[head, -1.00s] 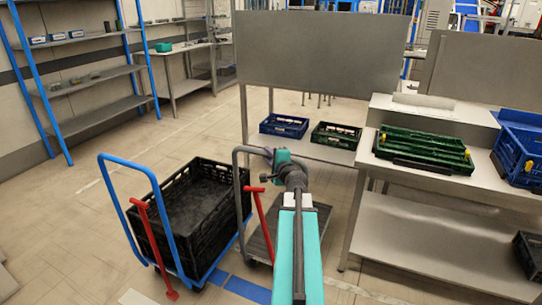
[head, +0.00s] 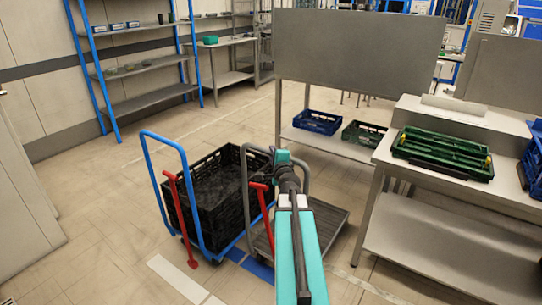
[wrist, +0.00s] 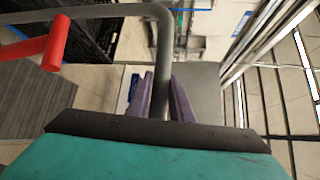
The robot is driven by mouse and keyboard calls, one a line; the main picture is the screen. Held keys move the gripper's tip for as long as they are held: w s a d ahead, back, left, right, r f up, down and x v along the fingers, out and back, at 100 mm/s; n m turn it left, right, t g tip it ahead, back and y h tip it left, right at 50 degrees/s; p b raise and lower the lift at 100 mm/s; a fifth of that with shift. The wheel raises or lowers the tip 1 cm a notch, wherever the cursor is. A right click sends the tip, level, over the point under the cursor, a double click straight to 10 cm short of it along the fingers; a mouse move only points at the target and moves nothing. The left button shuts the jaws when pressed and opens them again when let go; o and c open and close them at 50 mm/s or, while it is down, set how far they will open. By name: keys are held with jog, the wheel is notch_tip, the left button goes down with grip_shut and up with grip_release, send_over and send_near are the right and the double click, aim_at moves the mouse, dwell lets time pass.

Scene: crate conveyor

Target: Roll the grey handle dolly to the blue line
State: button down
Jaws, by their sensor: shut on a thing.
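The grey handle dolly (head: 329,232) stands on the floor in the middle of the head view, its flat platform looking empty where it shows. My gripper (wrist: 161,92) is shut on its grey tube handle (wrist: 162,50), with one purple finger on each side of the tube. In the head view my arm hides part of the handle and platform. A red lever (head: 261,205) rises at the dolly's near end. The blue line (head: 257,270) is a floor strip at the near left of the dolly, partly hidden by it and the neighbouring dolly.
A blue-handled dolly (head: 150,165) with a black crate (head: 205,195) stands close on the left. A steel table (head: 440,230) with a green crate (head: 440,155) stands on the right. White floor marks (head: 178,280) lie at the near left. The left floor is clear.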

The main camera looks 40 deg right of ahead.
jog(key=shift+s+a, duration=0.1)
jog(key=shift+s, duration=0.05)
jog(key=c, duration=1.6)
grip_release()
jog(key=shift+a, duration=0.15)
